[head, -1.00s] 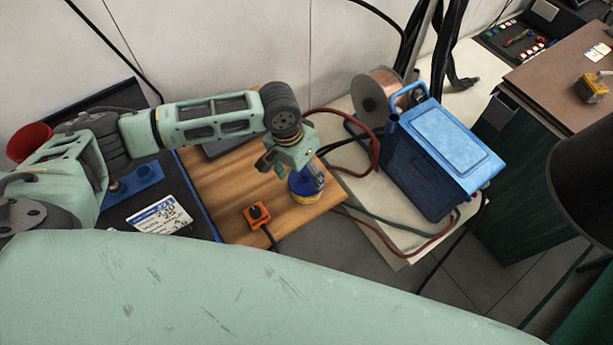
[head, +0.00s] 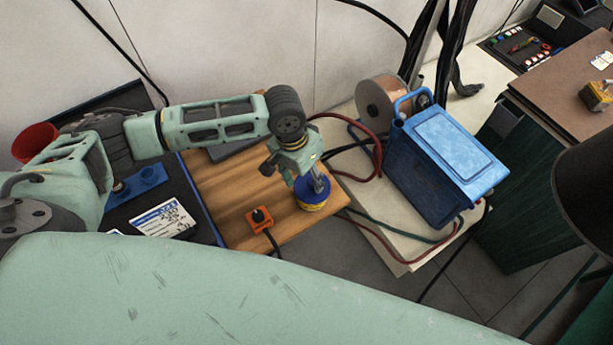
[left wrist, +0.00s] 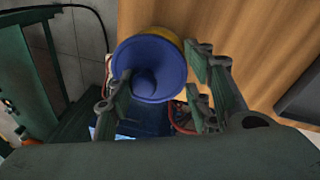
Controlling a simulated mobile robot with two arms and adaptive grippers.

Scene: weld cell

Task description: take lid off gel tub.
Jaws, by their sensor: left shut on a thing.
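The gel tub is a low yellow tub (head: 313,208) with a blue lid (head: 305,187), upright near the right front corner of the wooden board. My left gripper (head: 318,187) reaches down onto the lid from above, shut on it. In the left wrist view the round blue lid (left wrist: 150,54) has a raised knob in its middle, and a strip of the yellow tub (left wrist: 168,34) shows behind its rim. The lid appears seated on the tub. The fingers partly hide the lid in the head view. My right gripper is not in view.
An orange switch box (head: 261,219) with a black knob sits left of the tub on the wooden board (head: 222,190). A blue welder case (head: 440,165), a copper wire spool (head: 380,102) and red and green cables lie to the right. A red cup (head: 36,143) stands far left.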

